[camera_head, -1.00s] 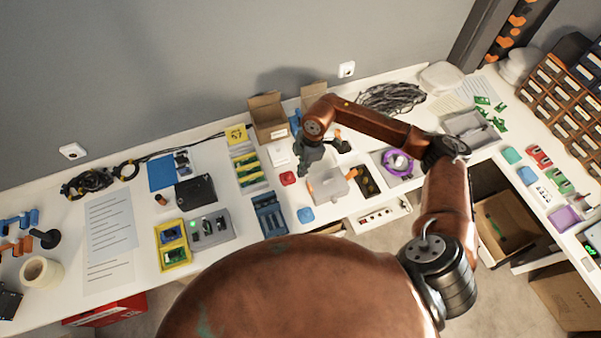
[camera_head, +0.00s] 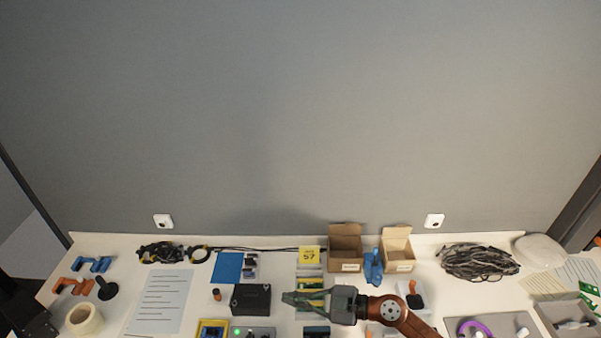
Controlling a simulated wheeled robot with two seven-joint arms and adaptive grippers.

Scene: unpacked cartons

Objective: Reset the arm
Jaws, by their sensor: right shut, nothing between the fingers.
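My right arm comes in from the bottom, right of centre, copper-brown. My right gripper (camera_head: 300,299) points left over the middle of the white table. It is shut and empty, just right of a black box (camera_head: 251,299). Its fingers partly cover the yellow-green items in a tray (camera_head: 308,270) behind it. My left gripper is not in view.
Two open cardboard boxes (camera_head: 345,255) (camera_head: 397,255) stand at the back by the grey wall, with a blue item (camera_head: 373,266) between them. A cable bundle (camera_head: 478,261) lies to the right. A tape roll (camera_head: 84,319) and paper sheet (camera_head: 159,301) lie left.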

